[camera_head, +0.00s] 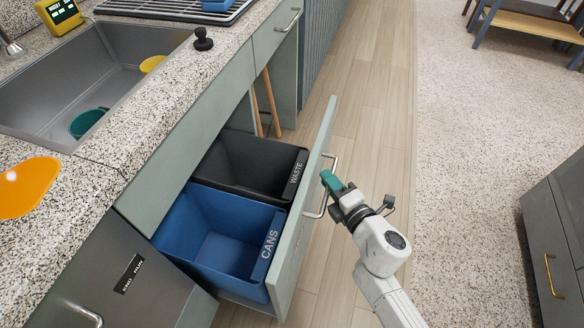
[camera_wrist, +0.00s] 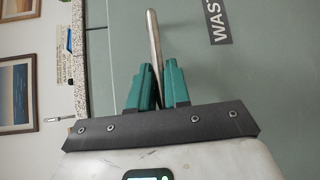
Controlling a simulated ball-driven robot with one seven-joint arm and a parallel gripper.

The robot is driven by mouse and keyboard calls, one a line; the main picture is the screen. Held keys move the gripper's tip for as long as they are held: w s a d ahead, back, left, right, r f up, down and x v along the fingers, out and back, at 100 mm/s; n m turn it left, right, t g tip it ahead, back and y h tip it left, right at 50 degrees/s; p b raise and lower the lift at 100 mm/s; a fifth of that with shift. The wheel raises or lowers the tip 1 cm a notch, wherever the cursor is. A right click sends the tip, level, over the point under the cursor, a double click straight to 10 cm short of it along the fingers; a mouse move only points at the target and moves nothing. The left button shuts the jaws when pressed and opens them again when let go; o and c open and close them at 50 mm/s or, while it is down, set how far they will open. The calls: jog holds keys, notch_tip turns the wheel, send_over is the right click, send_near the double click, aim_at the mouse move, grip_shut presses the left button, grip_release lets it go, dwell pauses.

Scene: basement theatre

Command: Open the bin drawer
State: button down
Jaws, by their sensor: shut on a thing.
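The bin drawer (camera_head: 292,248) is a pale green front pulled well out from under the counter, with two bins standing in it. The blue bin (camera_head: 178,226) marked CANS is nearer, and the black bin (camera_head: 262,150) marked WASTE is behind it. A metal bar handle (camera_head: 323,204) is on the drawer's outer face. My gripper (camera_head: 328,178) has teal fingers and is at this handle, on the outer side of the front. In the wrist view my gripper (camera_wrist: 158,78) is shut on the handle (camera_wrist: 153,38), which passes between the fingers.
The speckled counter (camera_head: 155,115) with a sink (camera_head: 95,75) runs along the left. Wooden floor (camera_head: 365,120) is free beyond the drawer front. A dark cabinet (camera_head: 555,235) stands at the right edge. Two wooden sticks (camera_head: 271,103) lean under the counter.

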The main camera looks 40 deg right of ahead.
jog(key=s+d+p, duration=0.1)
jog(key=s+d, duration=0.9)
jog(key=s, duration=0.4)
jog(key=c, duration=1.2)
grip_release()
jog(key=shift+d, duration=0.1)
jog(key=shift+s, duration=0.1)
jog(key=v, duration=1)
jog(key=shift+s, duration=0.3)
